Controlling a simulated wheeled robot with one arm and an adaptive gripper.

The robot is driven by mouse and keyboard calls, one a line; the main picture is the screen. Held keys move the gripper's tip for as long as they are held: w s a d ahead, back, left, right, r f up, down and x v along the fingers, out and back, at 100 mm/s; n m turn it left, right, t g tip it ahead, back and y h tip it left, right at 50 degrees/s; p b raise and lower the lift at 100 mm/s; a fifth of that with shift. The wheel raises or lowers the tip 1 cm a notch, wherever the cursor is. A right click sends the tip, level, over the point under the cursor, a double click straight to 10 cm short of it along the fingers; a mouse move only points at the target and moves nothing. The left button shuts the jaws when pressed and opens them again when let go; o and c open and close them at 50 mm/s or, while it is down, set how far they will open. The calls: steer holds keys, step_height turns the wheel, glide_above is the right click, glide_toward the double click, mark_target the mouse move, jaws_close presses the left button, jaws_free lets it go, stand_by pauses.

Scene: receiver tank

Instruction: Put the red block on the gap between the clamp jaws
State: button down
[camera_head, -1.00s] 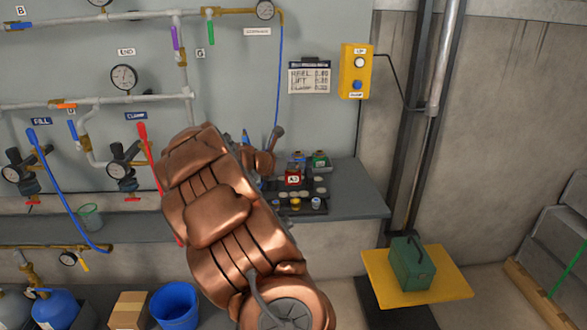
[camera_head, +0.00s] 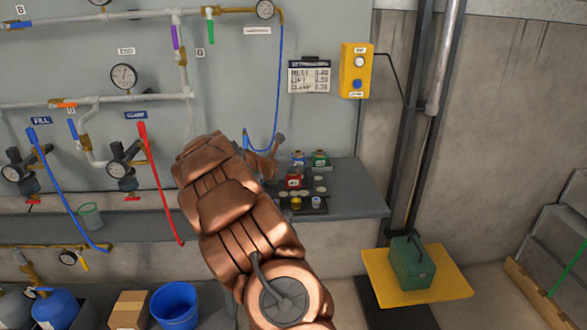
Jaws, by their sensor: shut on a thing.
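A red block (camera_head: 293,179) with a white label stands on the dark tray (camera_head: 318,209), a little right of and below the gripper in the picture. It looks apart from the gripper. I cannot make out the clamp jaws.
A blue block (camera_head: 298,157) and a green block (camera_head: 320,158) stand behind the red one. A blue hose (camera_head: 277,95) hangs down behind the gripper. Bare grey bench (camera_head: 355,190) lies to the right. A yellow platform (camera_head: 440,285) holds a green box (camera_head: 411,262).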

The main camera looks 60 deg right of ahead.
steer(key=c, duration=1.1)
jaws_free()
steer(key=shift+f, duration=0.1)
